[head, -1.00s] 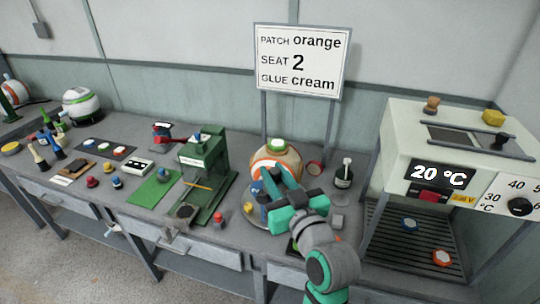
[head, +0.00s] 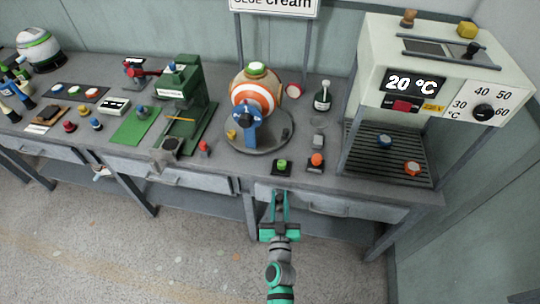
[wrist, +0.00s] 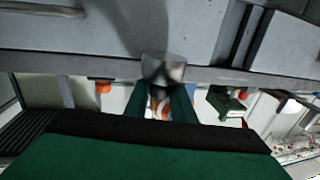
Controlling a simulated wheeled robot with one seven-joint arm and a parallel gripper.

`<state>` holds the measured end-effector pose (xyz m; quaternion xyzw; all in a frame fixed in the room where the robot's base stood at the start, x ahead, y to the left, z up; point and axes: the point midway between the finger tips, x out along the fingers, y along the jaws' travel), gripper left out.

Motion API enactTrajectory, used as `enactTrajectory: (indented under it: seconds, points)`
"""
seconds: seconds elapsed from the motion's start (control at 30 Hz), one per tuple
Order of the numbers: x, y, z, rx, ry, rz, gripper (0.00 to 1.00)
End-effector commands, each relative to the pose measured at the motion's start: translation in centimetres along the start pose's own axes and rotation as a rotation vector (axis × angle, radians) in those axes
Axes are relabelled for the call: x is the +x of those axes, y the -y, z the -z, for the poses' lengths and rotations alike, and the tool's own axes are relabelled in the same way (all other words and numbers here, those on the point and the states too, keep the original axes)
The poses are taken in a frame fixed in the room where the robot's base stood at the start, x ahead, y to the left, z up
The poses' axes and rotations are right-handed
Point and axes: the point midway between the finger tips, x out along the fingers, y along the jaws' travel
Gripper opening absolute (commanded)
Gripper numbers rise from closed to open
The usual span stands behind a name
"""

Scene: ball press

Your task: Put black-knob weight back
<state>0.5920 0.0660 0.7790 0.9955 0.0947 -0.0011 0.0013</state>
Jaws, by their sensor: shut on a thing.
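My gripper (head: 280,195) is low in front of the bench, by the drawer fronts and clear of the bench top. It is shut on a grey metal cylinder (wrist: 163,69), which shows between the green fingers in the wrist view.
Pads with a green button (head: 282,163) and an orange button (head: 317,158) lie near the front edge. The oven (head: 440,75) is at right, the green press (head: 185,100) at left. Floor in front is free.

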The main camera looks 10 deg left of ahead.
Motion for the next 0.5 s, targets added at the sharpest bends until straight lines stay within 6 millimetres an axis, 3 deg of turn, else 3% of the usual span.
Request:
enactTrajectory:
  seconds: [0.2, 0.5]
  points:
    - [-2.1, -2.2, -5.3, 0.000, 0.001, -0.081, 0.00]
    - [-5.0, -5.0, -11.2, 0.000, -0.002, -0.172, 0.00]
